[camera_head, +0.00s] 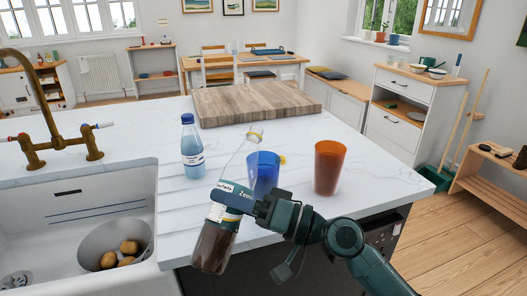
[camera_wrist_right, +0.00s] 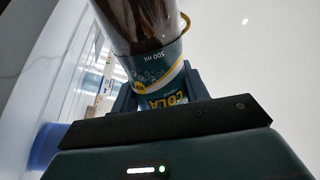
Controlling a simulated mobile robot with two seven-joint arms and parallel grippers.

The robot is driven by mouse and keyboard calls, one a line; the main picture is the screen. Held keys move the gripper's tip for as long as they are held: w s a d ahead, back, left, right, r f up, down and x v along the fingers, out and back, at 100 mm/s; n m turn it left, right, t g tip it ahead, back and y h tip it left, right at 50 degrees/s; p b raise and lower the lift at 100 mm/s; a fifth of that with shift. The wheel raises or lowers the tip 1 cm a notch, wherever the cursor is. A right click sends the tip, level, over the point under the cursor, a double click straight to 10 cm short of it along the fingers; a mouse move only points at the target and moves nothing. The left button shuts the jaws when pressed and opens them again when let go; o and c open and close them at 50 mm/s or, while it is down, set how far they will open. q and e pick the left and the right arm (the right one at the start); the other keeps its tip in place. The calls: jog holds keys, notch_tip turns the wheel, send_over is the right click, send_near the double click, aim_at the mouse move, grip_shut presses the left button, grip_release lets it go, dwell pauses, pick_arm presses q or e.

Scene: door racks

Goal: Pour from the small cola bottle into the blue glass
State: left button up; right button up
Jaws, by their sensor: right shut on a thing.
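The small cola bottle (camera_head: 216,245) is clear, with dark liquid in its lower part and a teal and white label. My right gripper (camera_head: 238,200) is shut on it around the label and holds it in front of the counter edge. The bottle leans, its neck up and to the right; the cola stays low. The label also shows close up in the right wrist view (camera_wrist_right: 158,75). The blue glass (camera_head: 264,178) stands upright on the counter, just right of the bottle's upper part, partly hidden by my gripper. I cannot tell its contents. My left gripper is not in view.
An orange glass (camera_head: 329,168) stands right of the blue one. A blue-capped water bottle (camera_head: 192,150) stands left. A wooden board (camera_head: 255,103) lies behind. The sink (camera_head: 75,235) with potatoes (camera_head: 128,248) and a brass tap (camera_head: 58,140) are at left. A small yellow thing shows beside the blue glass.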

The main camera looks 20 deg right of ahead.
jog(key=shift+s+a+m, duration=0.15)
jog(key=shift+s+m, duration=0.05)
jog(key=shift+m, duration=0.1)
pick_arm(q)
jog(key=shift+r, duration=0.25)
pick_arm(e)
jog(key=shift+f, duration=0.15)
pick_arm(q)
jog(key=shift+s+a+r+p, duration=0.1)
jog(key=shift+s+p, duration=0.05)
jog(key=shift+p, duration=0.35)
pick_arm(e)
jog(key=shift+s+a+f+m, duration=0.15)
jog(key=shift+s+f+m, duration=0.1)
jog(key=shift+m, duration=0.35)
pick_arm(q)
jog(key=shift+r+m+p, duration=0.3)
jog(key=shift+p, duration=0.15)
pick_arm(e)
jog(key=shift+s+a+f+m+t, duration=0.2)
jog(key=shift+f+m+t, duration=0.25)
jog(key=shift+m, duration=0.25)
pick_arm(q)
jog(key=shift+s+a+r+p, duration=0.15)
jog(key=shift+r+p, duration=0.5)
jog(key=shift+p, duration=0.4)
pick_arm(e)
jog(key=shift+s+a+r+m, duration=0.1)
jog(key=shift+r+m, duration=0.35)
jog(key=shift+m, duration=0.05)
